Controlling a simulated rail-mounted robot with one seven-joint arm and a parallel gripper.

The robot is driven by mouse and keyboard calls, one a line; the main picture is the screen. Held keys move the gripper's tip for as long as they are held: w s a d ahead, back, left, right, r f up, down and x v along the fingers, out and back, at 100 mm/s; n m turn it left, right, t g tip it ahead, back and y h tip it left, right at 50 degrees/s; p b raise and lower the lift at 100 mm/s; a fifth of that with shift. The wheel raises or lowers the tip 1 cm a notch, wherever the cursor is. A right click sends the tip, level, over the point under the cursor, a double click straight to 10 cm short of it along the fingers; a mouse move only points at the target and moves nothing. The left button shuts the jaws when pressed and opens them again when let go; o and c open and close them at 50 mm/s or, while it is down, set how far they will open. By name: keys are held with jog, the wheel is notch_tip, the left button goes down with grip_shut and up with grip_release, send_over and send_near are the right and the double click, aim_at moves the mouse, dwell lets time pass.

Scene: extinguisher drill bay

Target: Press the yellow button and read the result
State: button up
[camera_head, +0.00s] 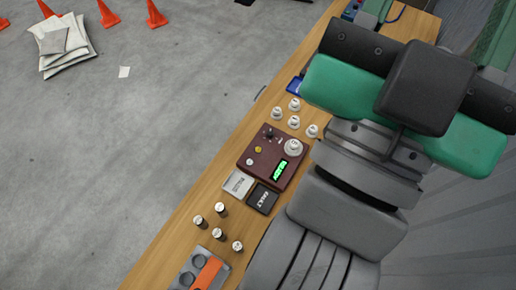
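A maroon box (264,170) sits on the wooden bench, turned at an angle. The small yellow button (258,149) is on its top face, uncovered. A lit green display (283,168) on the box carries dark text that looks like "READY", though it is small. A dark knob (268,135), a large white round cap (293,147) and a small pale button (250,162) are also on the box. My arm fills the right side, close to the camera and right of the box. I cannot see my gripper's fingers.
A pale plate (238,183) and a black plate (262,198), apparently marked "FAULT", lie beside the box. Several white-topped pieces (294,122) stand beyond it, and several dark cylinders (219,234) nearer. A grey tray (187,281) holds an orange piece. Cones (108,14) stand on the floor.

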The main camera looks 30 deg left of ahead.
jog(key=shift+c, duration=0.4)
grip_shut()
dwell(1.4)
